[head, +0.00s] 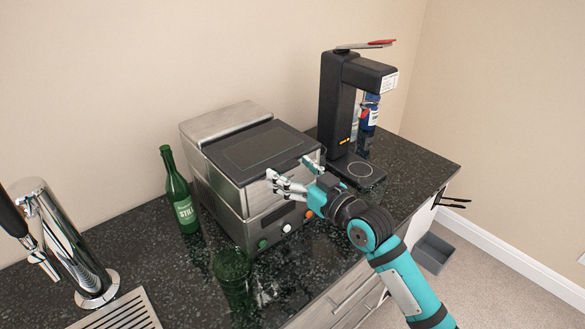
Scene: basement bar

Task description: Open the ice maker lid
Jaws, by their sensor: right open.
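The ice maker (228,200) is a steel box with a dark lid (262,150) on top, and it stands on the dark speckled counter. The lid lies flat and looks closed. Its front carries several coloured knobs. My right gripper (287,174) is open and empty at the lid's front right edge, with its fingers pointing left. It overlaps the edge in the picture, and I cannot tell whether it touches. The right arm hides part of the machine's front right corner. My left gripper is not in view.
A green bottle (179,190) stands left of the ice maker, and a green glass (234,274) stands in front. A steel beer tap (68,240) is at the far left. A black dispenser (337,105) stands behind on the right. A grey bin (433,253) is on the floor.

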